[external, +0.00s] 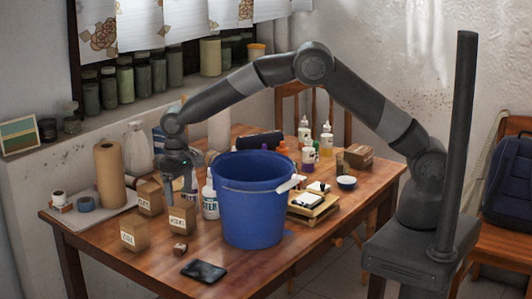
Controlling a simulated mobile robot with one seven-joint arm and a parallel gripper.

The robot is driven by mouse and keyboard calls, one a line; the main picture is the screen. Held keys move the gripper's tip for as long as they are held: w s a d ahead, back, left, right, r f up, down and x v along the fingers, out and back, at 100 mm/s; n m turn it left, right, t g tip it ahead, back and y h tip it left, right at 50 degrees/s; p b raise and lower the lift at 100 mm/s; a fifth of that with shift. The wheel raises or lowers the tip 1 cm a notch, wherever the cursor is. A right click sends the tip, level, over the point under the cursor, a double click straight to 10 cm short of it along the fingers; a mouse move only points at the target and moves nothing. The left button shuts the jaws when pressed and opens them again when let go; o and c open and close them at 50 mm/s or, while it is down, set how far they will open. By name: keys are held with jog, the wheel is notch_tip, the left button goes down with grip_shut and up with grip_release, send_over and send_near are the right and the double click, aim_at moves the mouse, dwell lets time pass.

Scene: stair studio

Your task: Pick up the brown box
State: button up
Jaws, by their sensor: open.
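Several brown boxes are on the wooden table (285,262). Three small labelled cartons stand at its left: one at the back (150,197), one in the middle (182,221) and one at the front (134,236). Another brown box (357,156) lies near the back right, and a tiny brown block (180,249) sits near the front. I cannot tell which one the task names. My gripper (178,194) points down, open, above the left part of the table, close to the back and middle cartons. I see nothing held; its fingertips are small and dark.
A large blue bucket (250,205) stands right of my gripper, with a white bottle (209,196) between them. A paper roll (110,175) stands at the left. A black phone (204,271) lies at the front edge. Bottles and a small wooden stand (313,211) crowd the right.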

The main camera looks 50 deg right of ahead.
aim_at(180, 205)
notch_tip(180, 205, down, 5)
jog(key=shift+d+r, duration=0.1)
jog(key=f, duration=0.5)
jog(key=shift+w+d+f, duration=0.1)
jog(key=shift+d, duration=0.25)
jog(key=c, duration=1.1)
